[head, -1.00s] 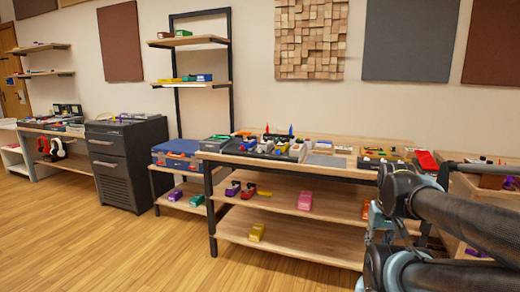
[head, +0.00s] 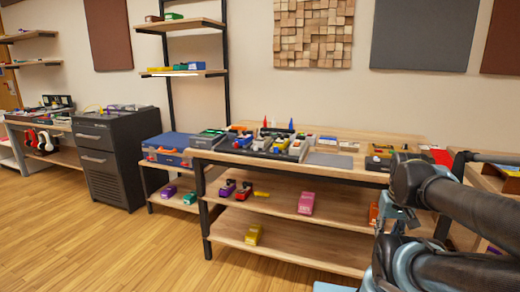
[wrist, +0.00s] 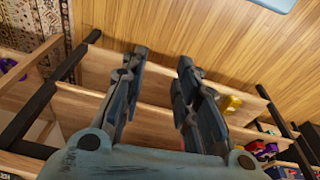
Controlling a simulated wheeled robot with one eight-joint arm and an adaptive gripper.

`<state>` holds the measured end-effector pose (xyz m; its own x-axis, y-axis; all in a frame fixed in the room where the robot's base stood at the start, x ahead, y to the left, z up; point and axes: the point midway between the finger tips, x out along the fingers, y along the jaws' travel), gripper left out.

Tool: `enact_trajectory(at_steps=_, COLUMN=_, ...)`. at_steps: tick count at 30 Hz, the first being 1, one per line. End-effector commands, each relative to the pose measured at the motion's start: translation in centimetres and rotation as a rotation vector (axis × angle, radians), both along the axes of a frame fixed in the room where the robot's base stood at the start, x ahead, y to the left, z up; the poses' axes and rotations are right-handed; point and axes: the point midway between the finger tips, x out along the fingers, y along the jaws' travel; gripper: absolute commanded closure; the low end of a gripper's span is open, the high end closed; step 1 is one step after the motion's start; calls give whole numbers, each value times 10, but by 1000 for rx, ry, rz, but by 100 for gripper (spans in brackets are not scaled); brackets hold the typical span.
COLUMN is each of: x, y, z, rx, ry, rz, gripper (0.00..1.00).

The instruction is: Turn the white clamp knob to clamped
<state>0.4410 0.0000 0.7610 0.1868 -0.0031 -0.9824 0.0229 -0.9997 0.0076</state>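The workbench (head: 345,176) stands ahead in the head view, with a cluster of small devices and tools (head: 268,141) on its top. I cannot make out the white clamp knob; the parts on the bench are too small to tell apart. My gripper (wrist: 160,62) shows in the wrist view with its two fingers apart and nothing between them. It hangs over the floor and shelf edges, away from the bench-top devices. In the head view my arm covers the right end of the bench.
A dark drawer cabinet (head: 118,160) and a blue case (head: 168,145) stand left of the bench. Lower shelves hold a pink box (head: 306,203) and a yellow box (head: 253,234). Another wooden unit (head: 488,181) is at the right. The wood floor (head: 110,250) at front left is clear.

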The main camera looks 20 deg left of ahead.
Motion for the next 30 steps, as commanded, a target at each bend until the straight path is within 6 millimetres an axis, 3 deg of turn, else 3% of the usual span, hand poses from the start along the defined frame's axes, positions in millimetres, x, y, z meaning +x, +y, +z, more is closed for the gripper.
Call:
enact_trajectory(at_steps=2, x=-3, y=-2, z=4, rx=-12, ry=-21, rz=14, gripper=72)
enact_trajectory(at_steps=5, x=15, y=-7, z=8, rx=-57, ry=-64, rz=65, gripper=72)
enact_trajectory(at_steps=12, x=100, y=-26, z=36, rx=-290, ry=-261, rz=324, gripper=72)
enact_trajectory(at_steps=17, x=162, y=-28, z=62, rx=-480, ry=-397, rz=529, gripper=72)
enact_trajectory(at_steps=23, x=233, y=-12, z=98, rx=-733, ry=-552, rz=795, gripper=72)
enact_trajectory(at_steps=30, x=303, y=34, z=137, rx=-1057, ry=-719, rz=1118, gripper=72)
